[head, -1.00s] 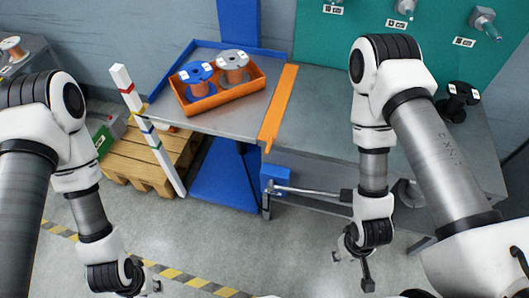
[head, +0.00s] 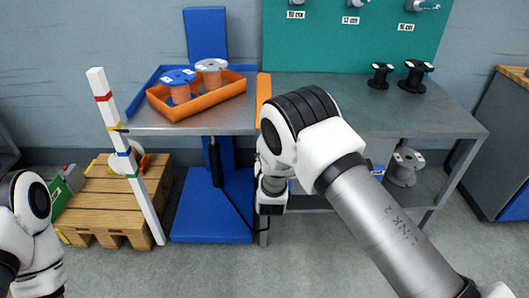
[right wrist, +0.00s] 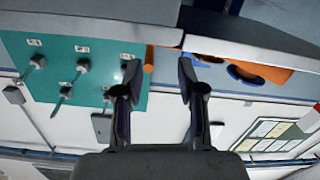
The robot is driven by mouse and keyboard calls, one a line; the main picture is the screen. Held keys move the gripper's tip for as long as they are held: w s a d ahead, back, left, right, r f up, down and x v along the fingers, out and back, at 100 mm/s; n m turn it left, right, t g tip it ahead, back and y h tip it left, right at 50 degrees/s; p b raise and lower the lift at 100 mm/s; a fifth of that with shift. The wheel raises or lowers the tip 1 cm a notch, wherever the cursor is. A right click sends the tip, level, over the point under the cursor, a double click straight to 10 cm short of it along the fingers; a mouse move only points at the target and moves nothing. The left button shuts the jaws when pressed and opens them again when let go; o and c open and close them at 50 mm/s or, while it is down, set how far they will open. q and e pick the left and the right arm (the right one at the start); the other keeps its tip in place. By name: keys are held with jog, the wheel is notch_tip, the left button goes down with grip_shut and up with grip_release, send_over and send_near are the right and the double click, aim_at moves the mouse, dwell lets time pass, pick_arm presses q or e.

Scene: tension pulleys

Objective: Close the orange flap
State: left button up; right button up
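The orange flap (head: 263,97) is a narrow orange strip at the grey table's (head: 345,95) front part, just right of the orange tray. My right arm partly covers its near side in the head view. In the right wrist view a small orange piece (right wrist: 148,60), likely the flap's end, shows at the table edge. My right gripper (right wrist: 157,75) is open there, with its two dark fingers apart and the orange piece in the gap between them in the picture. Contact cannot be told. In the head view this gripper is hidden behind my arm. My left gripper is out of view.
An orange tray (head: 196,109) with a blue and a grey spool stands left of the flap. A striped post (head: 127,150) and pallet (head: 105,200) are at left. A black-gripped rod (head: 216,163) stands below the table. Two black spools (head: 416,76) stand right.

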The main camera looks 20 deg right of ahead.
jog(key=shift+t, duration=0.4)
jog(key=w+d, duration=0.1)
jog(key=w, duration=0.1)
jog(key=w+d+r, duration=0.1)
jog(key=w, duration=0.1)
jog(key=w+d, duration=0.1)
jog(key=w, duration=0.1)
jog(key=shift+w+r+b, duration=0.35)
jog(key=shift+w, duration=0.05)
jog(key=shift+d, duration=0.1)
grip_shut()
